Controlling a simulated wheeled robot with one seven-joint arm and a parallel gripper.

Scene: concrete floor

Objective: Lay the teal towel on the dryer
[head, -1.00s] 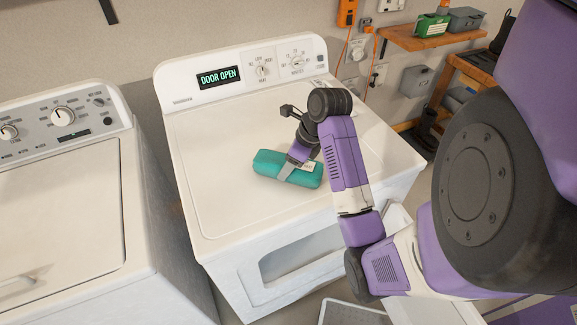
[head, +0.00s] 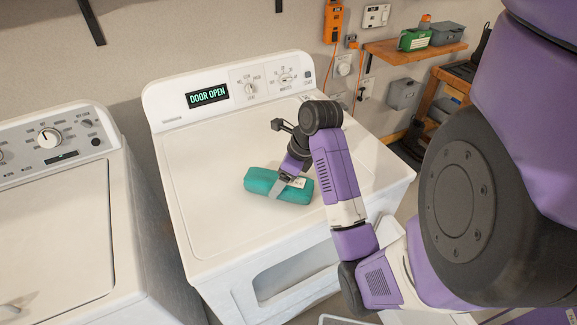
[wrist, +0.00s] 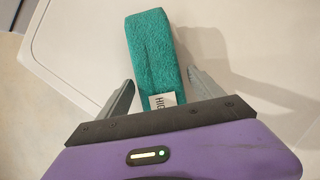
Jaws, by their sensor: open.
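The teal towel (head: 262,184), folded into a long block with a white label, lies on the white top of the dryer (head: 215,218), whose display reads DOOR OPEN. In the wrist view the towel (wrist: 150,55) runs up between the fingers, with its labelled end close to my palm. My gripper (head: 283,188) is at the towel's right half, pointing down. In the wrist view my gripper (wrist: 160,88) is open, with a gap between each finger and the towel. The far finger is hidden in the head view.
A washer (head: 55,235) stands left of the dryer, with a narrow gap between them. The dryer's front door opening (head: 295,275) shows below its top. A wooden shelf (head: 415,50) with a green box is on the wall at right. The dryer top around the towel is clear.

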